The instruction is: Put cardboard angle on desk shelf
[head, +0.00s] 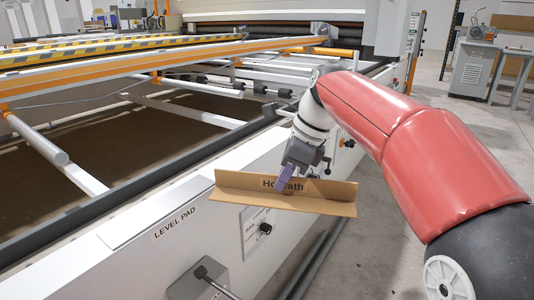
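The cardboard angle (238,192) is a long brown L-shaped piece with dark lettering partly hidden behind my gripper. It hangs in the air, nearly level, in front of the white side panel of the gantry machine. My gripper (284,182) reaches down to the angle's upper edge near its middle. Its purple-grey finger lies against the cardboard and it appears shut on it. The far finger is hidden. I cannot make out a desk shelf in this view.
A grey machine on a stand (473,68) is at the back right. Grey floor (375,245) lies open to the right.

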